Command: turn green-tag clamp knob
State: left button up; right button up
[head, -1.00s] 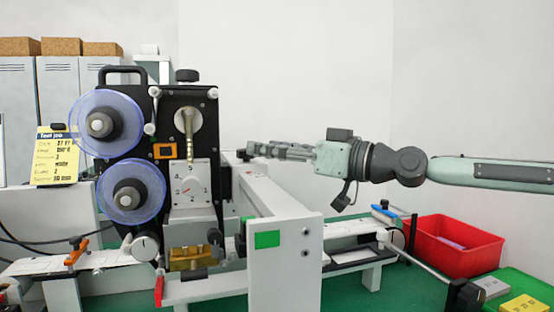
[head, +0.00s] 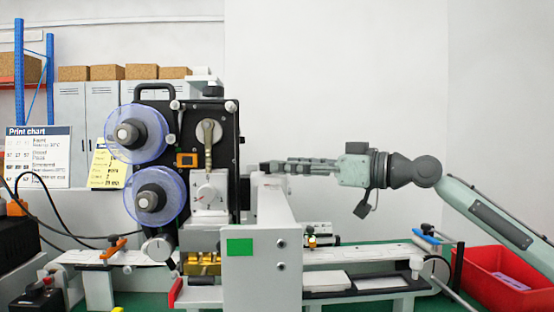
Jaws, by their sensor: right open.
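A green tag (head: 240,247) is on the front of a white upright plate (head: 262,285), right of the black coder machine (head: 225,120). My right gripper (head: 257,168) comes in from the right, level, with its fingers pointing left, above the green-tag plate. The fingers show side-on, over the far end of the white frame close to the machine's right side. The gripper is open and holds nothing I can see. No clamp knob shows clearly at the fingertips; I cannot tell whether they touch anything. My left gripper is not in view.
Two blue film reels (head: 158,195) are on the machine's left. A white dial (head: 210,192) is on its front. A white rail (head: 365,255) runs right. A red bin (head: 490,280) stands at right. A print chart (head: 38,155) and yellow note (head: 105,165) are at left.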

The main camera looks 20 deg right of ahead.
aim_at(268, 166)
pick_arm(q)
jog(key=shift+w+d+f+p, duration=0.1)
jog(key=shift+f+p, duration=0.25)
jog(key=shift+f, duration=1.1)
pick_arm(e)
jog(key=shift+x, duration=1.9)
jog(key=c, duration=1.2)
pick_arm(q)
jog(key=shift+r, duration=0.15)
pick_arm(e)
jog(key=shift+o, duration=0.2)
